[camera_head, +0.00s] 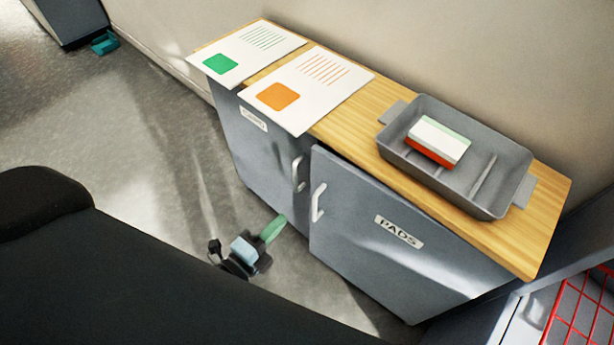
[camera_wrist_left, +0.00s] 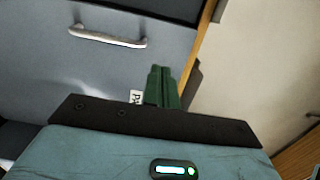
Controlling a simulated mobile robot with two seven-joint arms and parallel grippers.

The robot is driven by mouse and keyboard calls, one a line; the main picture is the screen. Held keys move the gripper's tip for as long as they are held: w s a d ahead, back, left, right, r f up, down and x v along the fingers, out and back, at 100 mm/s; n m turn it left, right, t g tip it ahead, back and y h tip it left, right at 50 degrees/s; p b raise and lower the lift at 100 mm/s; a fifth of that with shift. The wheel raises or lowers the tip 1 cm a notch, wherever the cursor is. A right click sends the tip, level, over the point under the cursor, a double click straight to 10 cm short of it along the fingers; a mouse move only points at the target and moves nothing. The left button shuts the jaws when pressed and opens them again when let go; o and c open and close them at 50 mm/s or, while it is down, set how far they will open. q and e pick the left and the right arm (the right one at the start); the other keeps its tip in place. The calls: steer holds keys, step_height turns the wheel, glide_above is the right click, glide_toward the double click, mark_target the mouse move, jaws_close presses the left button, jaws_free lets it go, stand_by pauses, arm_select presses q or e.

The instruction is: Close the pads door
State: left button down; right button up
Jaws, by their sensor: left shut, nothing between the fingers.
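The pads door (camera_head: 385,235) is a grey cabinet door with a PADS label (camera_head: 399,231) and a pale handle (camera_head: 318,202) near its left edge. It looks slightly ajar, with a narrow dark gap along its upper left. My left gripper (camera_head: 281,220) is shut and empty, its green fingers low in front of the cabinet, left of the pads door's handle in the head view. In the left wrist view the shut fingers (camera_wrist_left: 160,88) show before a grey door front (camera_wrist_left: 60,60) with a handle (camera_wrist_left: 108,38); they partly hide a label (camera_wrist_left: 135,97). I cannot tell whether they touch it. My right gripper is out of view.
The neighbouring grey door (camera_head: 262,165) has its own handle (camera_head: 297,174). On the wooden top (camera_head: 550,205) lie two printed sheets and a grey tray (camera_head: 440,190) holding a block (camera_head: 437,141). A red grid (camera_head: 585,315) stands at lower right. Floor at left is mostly clear.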

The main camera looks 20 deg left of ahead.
mark_target(323, 176)
arm_select(q)
steer(key=x, duration=1.4)
steer(key=shift+p, duration=0.3)
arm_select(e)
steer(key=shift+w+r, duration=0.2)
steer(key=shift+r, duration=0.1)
